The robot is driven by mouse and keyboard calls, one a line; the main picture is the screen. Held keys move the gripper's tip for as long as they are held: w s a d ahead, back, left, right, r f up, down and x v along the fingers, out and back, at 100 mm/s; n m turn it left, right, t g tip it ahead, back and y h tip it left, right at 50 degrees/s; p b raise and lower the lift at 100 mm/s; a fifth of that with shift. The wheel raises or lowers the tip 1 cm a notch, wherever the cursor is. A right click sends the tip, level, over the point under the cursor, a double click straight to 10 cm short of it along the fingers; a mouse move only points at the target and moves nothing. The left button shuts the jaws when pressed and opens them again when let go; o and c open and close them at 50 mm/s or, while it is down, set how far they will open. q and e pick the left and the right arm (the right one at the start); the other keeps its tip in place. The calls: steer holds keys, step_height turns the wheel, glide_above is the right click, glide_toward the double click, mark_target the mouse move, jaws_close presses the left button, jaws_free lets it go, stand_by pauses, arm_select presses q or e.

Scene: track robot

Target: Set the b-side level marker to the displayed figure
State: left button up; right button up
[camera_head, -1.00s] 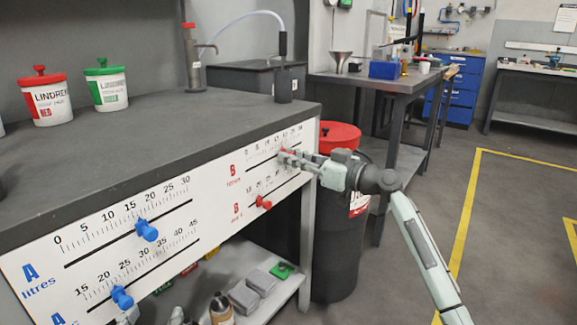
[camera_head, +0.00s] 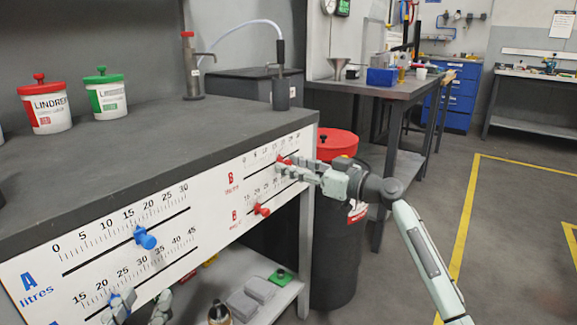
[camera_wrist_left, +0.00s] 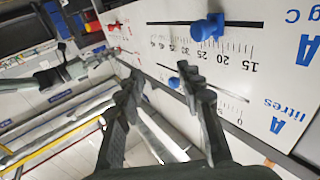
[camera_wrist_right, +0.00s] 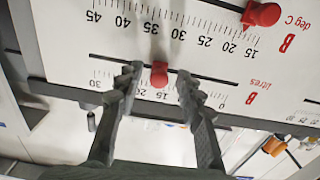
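The B-side litres marker is a red knob (camera_head: 284,159) on the upper B scale of the white panel (camera_head: 215,218). In the right wrist view this knob (camera_wrist_right: 159,74) sits between the two fingertips, near the middle of the litres scale, with a visible gap each side. My right gripper (camera_head: 288,170) is open around it. The red deg C knob (camera_head: 262,210) is on the line below. My left gripper (camera_head: 137,307) is open, low in front of the A side. A display (camera_head: 343,7) is cut off at the top edge; I cannot read it.
The A side has a blue litres knob (camera_head: 145,238) and a blue deg C knob (camera_wrist_left: 207,28). Labelled tubs (camera_head: 45,108) stand on the grey bench top (camera_head: 150,140). A black bin with a red lid (camera_head: 337,143) stands beside the panel's right end. The floor right is clear.

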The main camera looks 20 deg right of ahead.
arm_select(q)
steer(key=shift+f, duration=0.2)
arm_select(e)
steer(key=v, duration=1)
steer(key=shift+s+d, duration=0.2)
steer(key=shift+s, duration=0.15)
arm_select(q)
steer(key=shift+f, duration=0.1)
arm_select(e)
steer(key=shift+f, duration=0.1)
